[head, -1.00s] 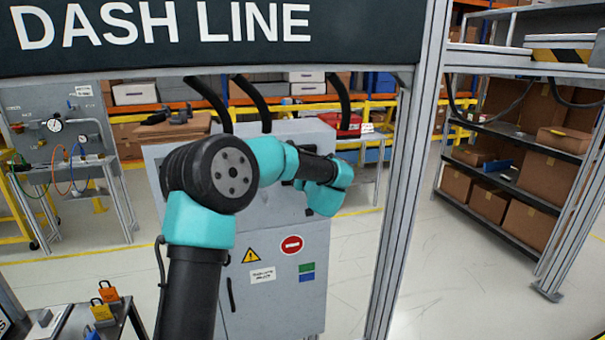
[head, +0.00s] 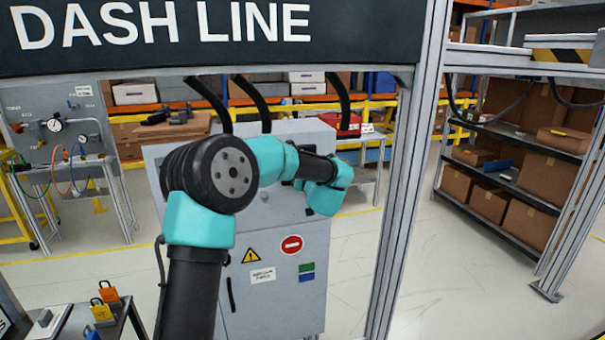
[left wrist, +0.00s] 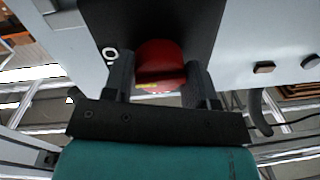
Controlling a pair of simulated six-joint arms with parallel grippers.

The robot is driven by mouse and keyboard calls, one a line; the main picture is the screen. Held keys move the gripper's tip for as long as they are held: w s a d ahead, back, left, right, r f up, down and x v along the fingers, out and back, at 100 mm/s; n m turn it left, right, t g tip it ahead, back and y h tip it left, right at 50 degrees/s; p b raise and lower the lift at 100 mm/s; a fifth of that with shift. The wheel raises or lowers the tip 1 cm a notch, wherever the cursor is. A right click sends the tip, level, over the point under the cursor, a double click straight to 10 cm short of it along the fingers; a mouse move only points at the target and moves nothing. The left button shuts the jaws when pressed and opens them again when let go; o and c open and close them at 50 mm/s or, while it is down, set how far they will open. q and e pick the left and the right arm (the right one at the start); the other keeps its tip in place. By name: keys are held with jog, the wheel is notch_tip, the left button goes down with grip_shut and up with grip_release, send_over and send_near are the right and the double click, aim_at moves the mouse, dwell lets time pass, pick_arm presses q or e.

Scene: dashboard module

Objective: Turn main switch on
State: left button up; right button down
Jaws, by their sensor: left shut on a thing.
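The main switch is a red rotary knob (left wrist: 160,65) on a black plate (left wrist: 185,22), seen in the left wrist view. A white "O" mark shows on the plate to the left of the knob. My left gripper (left wrist: 160,80) is shut on the knob, with one dark finger on each side of it. In the head view, the grey cabinet (head: 275,270) stands behind my left arm, which hides the switch and the fingers. My right gripper is in neither view.
A grey metal post (head: 400,200) stands right of the cabinet. Orange and yellow padlocks (head: 105,300) sit on a small table at lower left. Shelves with cardboard boxes (head: 490,200) stand at right. The floor between is clear.

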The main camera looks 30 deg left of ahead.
pick_arm(q)
jog(key=shift+w+d+r+n+h, duration=0.1)
jog(key=shift+n+h, duration=0.25)
jog(key=shift+n, duration=3.95)
jog(key=shift+r+n+h, duration=0.1)
jog(key=shift+n+h, duration=0.25)
jog(key=shift+n, duration=3.95)
jog(key=o, duration=0.9)
jog(key=shift+o, duration=0.2)
jog(key=shift+d, duration=0.1)
jog(key=v, duration=1.7)
jog(key=shift+s, duration=0.25)
